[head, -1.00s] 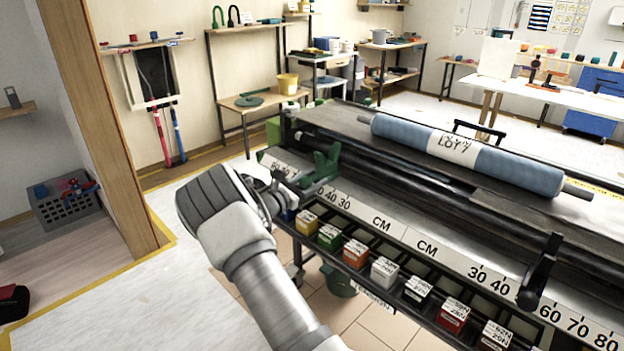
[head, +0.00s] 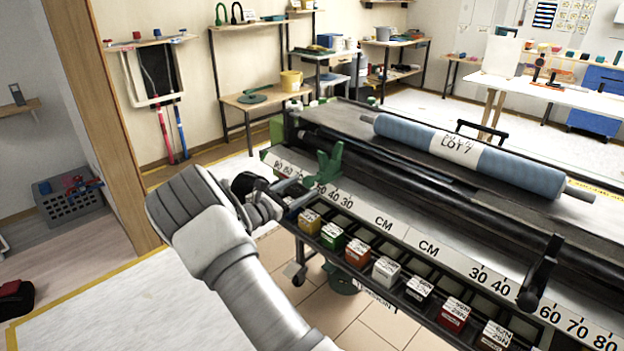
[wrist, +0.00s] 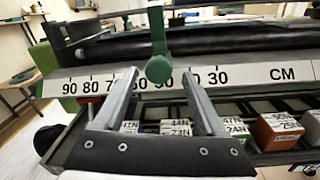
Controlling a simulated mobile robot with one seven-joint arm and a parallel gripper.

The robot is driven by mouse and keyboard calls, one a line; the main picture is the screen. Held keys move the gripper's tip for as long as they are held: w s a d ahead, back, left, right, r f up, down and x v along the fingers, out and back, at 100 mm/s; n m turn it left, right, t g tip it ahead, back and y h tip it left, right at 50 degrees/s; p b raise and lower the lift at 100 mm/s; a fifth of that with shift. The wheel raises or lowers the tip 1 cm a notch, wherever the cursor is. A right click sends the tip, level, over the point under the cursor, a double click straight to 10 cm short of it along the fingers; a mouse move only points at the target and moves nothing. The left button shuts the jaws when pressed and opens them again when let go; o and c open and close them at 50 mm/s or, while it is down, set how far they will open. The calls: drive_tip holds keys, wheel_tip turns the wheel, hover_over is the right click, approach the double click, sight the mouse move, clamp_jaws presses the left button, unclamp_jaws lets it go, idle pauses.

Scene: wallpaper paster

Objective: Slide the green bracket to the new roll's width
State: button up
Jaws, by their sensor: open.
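The green bracket (head: 327,165) stands on the left part of the paster's centimetre scale, left of the 40 mark in the head view. In the wrist view the green bracket (wrist: 158,45) hangs down over the scale between the 70 and 40 marks, its round knob lowest. My gripper (wrist: 165,85) is open, with one finger on each side of the knob in that view; I cannot tell whether they touch it. In the head view my gripper (head: 296,188) is just left of the bracket. The blue roll labelled LOT 7 (head: 400,133) lies on top of the paster.
A black bracket (head: 540,275) stands on the right part of the scale. A rack of several coloured, labelled boxes (head: 387,268) runs below the scale, under my gripper. The wooden post (head: 105,110) is at left.

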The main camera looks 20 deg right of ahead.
drive_tip(key=p+v, duration=0.1)
drive_tip(key=v, duration=1)
